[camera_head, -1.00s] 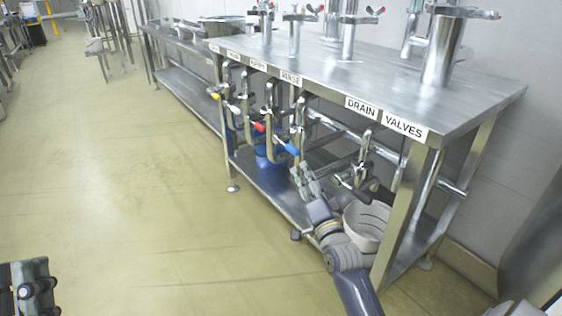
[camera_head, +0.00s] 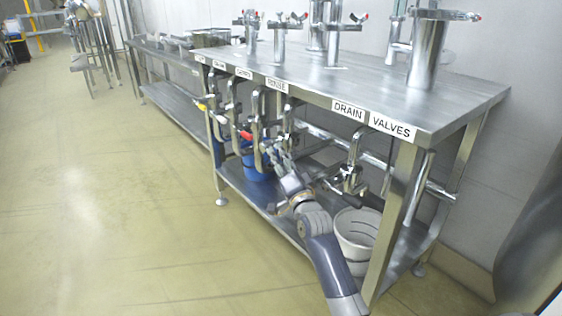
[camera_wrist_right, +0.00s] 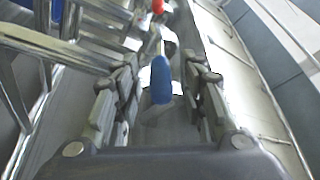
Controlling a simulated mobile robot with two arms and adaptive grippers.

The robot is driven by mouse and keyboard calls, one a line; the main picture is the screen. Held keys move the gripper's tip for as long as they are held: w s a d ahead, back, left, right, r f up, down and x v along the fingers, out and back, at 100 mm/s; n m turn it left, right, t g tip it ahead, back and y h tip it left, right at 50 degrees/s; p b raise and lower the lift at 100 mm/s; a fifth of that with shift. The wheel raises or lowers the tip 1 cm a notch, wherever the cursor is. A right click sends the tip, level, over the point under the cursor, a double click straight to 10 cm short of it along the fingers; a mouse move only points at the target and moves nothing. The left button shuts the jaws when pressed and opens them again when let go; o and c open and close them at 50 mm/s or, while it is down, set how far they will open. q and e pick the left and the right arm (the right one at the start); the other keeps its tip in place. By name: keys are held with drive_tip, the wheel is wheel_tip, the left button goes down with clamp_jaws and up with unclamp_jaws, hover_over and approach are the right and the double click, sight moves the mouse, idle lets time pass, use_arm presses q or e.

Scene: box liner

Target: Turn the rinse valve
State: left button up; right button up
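The RINSE label (camera_head: 276,84) is on the table's front edge, with a valve and curved pipe below it. The blue valve handle (camera_wrist_right: 160,80) shows in the right wrist view between the two fingers of my right gripper (camera_wrist_right: 160,92). The fingers are apart, with gaps on both sides of the handle. In the head view my right gripper (camera_head: 281,152) is below the RINSE label and hides the blue handle. My left gripper is not in view.
A red valve handle (camera_head: 246,134) is just left of my right gripper. The DRAIN valve (camera_head: 350,178) hangs to its right. A white bucket (camera_head: 357,232) and a blue container (camera_head: 256,166) stand on the lower shelf. Open floor lies to the left.

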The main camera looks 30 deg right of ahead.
drive_tip(key=shift+w, duration=0.15)
clamp_jaws()
drive_tip(key=shift+r, duration=0.1)
